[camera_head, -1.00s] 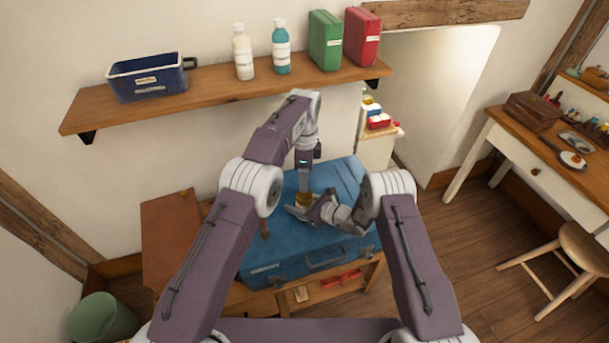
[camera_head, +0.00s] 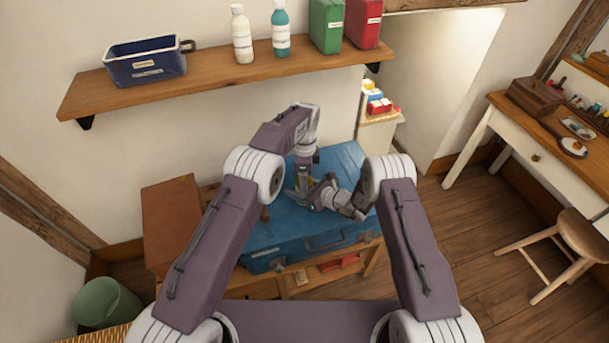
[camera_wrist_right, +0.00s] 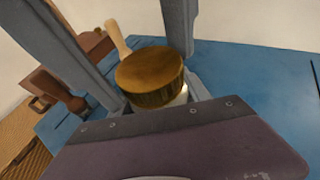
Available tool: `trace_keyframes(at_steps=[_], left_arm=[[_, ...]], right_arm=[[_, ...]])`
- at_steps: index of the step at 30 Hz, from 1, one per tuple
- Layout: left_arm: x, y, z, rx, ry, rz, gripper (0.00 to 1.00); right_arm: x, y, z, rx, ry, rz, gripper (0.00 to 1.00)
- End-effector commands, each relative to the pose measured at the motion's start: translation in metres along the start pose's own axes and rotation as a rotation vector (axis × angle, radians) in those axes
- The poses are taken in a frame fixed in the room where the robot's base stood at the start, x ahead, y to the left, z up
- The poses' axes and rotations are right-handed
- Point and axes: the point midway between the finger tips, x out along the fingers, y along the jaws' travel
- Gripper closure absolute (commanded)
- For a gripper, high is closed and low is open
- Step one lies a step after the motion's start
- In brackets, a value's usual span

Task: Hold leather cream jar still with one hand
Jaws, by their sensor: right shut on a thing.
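The leather cream jar (camera_wrist_right: 150,78) has a round golden-brown lid and a pale body below it. In the right wrist view it sits between the two grey fingers of my right gripper (camera_wrist_right: 140,45). In the head view my right gripper (camera_head: 299,198) is shut on the jar, low over the blue trunk (camera_head: 275,237). My left gripper (camera_head: 304,184) points down from above, close over the jar; its fingers are too small and covered to tell open from shut. The jar is mostly hidden by the grippers in the head view.
A pale wooden handle (camera_wrist_right: 118,38) shows behind the jar in the right wrist view. A brown case (camera_head: 172,215) lies left of the trunk. A wall shelf (camera_head: 215,78) with a blue bin, bottles and tins runs above. A stool (camera_head: 580,235) stands right.

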Motion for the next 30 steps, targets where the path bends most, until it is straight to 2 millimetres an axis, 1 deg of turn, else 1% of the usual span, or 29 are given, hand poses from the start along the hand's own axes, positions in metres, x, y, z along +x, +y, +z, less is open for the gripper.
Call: trace_keyframes(at_steps=[1,2,3,5,6,8,16,17,21,24,28,29,30], left_arm=[[0.000,0.000,0.000,0.000,0.000,0.000,0.59],[0.000,0.000,0.000,0.000,0.000,0.000,0.67],[0.000,0.000,0.000,0.000,0.000,0.000,0.78],[0.000,0.000,0.000,0.000,0.000,0.000,0.95],[-0.001,0.000,0.000,0.000,0.000,0.000,0.45],[-0.001,0.000,0.000,0.000,0.000,0.000,0.29],[-0.002,0.000,-0.001,0.000,0.001,0.001,0.29],[-0.004,0.000,-0.001,0.000,0.001,0.000,0.29],[-0.028,-0.001,-0.001,0.000,0.002,-0.003,0.29],[-0.041,-0.001,-0.001,0.000,0.002,-0.002,0.29],[-0.046,0.000,0.000,0.000,0.001,0.000,0.29],[-0.046,0.000,0.000,0.000,0.000,0.000,0.32],[-0.048,0.000,0.000,0.000,0.001,-0.001,0.42]], right_arm=[[0.000,0.000,0.001,-0.001,-0.001,0.000,1.00],[0.000,0.000,0.001,-0.001,-0.001,0.000,1.00],[0.000,0.000,0.001,0.000,-0.001,0.000,1.00],[0.000,0.000,0.001,0.000,-0.001,0.000,1.00],[0.000,0.000,0.001,0.000,-0.001,0.000,1.00],[0.000,0.000,0.001,0.000,-0.001,0.000,1.00],[0.000,0.000,0.001,-0.001,-0.001,-0.001,1.00],[0.000,0.000,0.001,-0.001,-0.001,-0.001,1.00],[0.000,0.000,0.001,-0.001,-0.001,0.000,1.00],[0.000,0.000,0.001,0.000,-0.001,0.000,1.00],[0.000,0.000,0.001,-0.001,-0.001,0.000,1.00],[0.000,0.000,0.001,0.000,-0.001,0.000,1.00],[0.000,0.000,0.001,-0.001,-0.001,0.000,1.00]])
